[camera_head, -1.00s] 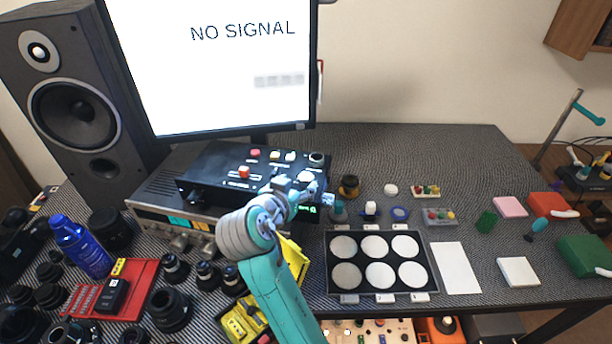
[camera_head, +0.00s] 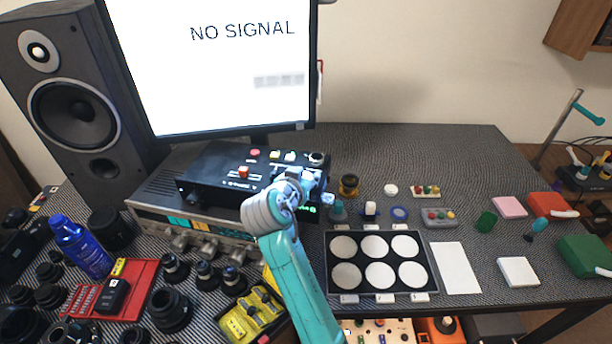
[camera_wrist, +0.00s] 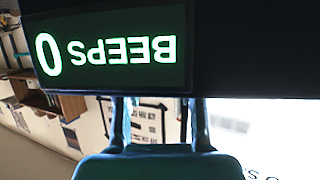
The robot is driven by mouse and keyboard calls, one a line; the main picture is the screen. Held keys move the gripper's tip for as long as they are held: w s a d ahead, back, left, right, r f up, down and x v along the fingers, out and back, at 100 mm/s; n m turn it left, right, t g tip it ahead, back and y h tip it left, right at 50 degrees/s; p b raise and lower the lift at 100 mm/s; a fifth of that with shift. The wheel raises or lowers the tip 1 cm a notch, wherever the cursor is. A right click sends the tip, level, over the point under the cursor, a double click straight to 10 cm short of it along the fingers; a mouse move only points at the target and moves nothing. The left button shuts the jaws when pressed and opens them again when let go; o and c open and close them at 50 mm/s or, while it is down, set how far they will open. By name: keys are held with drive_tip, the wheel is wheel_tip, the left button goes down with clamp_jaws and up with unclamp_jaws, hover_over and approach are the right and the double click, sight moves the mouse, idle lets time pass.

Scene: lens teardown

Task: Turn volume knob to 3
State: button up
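A black control box (camera_head: 215,165) with red and white buttons and small knobs on top sits on the silver receiver (camera_head: 150,208), below the monitor. My gripper (camera_head: 312,186) is over the box's right front corner and hides part of its top there. I cannot tell which control is the volume knob. In the wrist view the gripper's two fingers (camera_wrist: 158,125) stand apart with nothing seen between them. A green-lit display (camera_wrist: 110,50) reading "BEEPS 0" shows upside down, close beyond the fingers. Whether the fingers touch anything is unclear.
The monitor (camera_head: 215,70) stands behind the box, with a speaker (camera_head: 75,110) at left. A black tray of white discs (camera_head: 331,283) lies right of my arm. Lenses and a yellow item (camera_head: 245,318) crowd the left front. The table's back right is clear.

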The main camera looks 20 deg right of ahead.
drive_tip(key=c, duration=0.4)
drive_tip(key=shift+m+g+h, duration=0.6)
drive_tip(key=shift+m+h, duration=0.2)
drive_tip(key=shift+c, duration=0.2)
drive_tip(key=o, duration=1.2)
drive_tip(key=shift+c, duration=0.2)
drive_tip(key=v, duration=1.2)
